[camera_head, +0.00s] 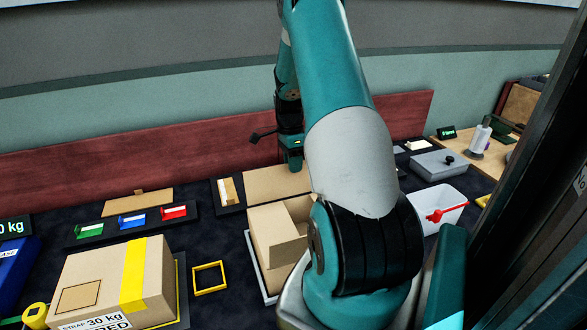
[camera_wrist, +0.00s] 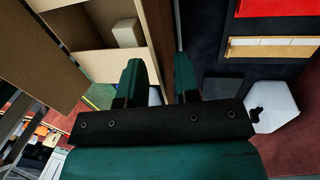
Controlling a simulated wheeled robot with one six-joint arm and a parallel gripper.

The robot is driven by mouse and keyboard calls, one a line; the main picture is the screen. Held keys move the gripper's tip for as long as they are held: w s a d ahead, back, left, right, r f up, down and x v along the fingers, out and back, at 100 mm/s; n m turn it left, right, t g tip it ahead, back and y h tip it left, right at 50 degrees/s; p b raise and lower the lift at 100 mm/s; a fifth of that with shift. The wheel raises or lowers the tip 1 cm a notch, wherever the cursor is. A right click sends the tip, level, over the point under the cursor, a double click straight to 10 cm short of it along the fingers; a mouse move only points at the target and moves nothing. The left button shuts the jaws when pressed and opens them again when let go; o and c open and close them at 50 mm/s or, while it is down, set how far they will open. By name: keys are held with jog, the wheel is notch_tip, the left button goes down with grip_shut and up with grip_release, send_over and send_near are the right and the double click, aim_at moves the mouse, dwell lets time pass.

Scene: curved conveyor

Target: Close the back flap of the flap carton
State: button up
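The flap carton (camera_head: 272,236) is an open tan box left of my forearm in the head view. Its back flap (camera_head: 270,184) stands out at the far side as a flat tan panel. My gripper (camera_head: 293,164) points down at that panel's upper edge; whether it touches cannot be told. In the wrist view my gripper (camera_wrist: 160,80) has its two fingers apart, with a brown panel (camera_wrist: 158,35) seen edge-on in the gap beyond them. The carton's inside (camera_wrist: 85,30) shows at the upper left with a pale block (camera_wrist: 125,33) in it. My arm hides the carton's right side.
A strapped 30 kg carton (camera_head: 85,285) stands at the left, with a yellow square frame (camera_head: 209,278) between it and the flap carton. A white tub with a red handle (camera_head: 437,207) is at the right. A reddish board (camera_head: 130,155) runs behind.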

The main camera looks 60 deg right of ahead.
aim_at(294, 179)
jog(key=shift+s+a+f, duration=0.1)
jog(key=shift+f, duration=0.55)
jog(key=shift+s+a+f, duration=0.1)
jog(key=shift+f, duration=0.55)
grip_shut()
jog(key=shift+s, duration=0.1)
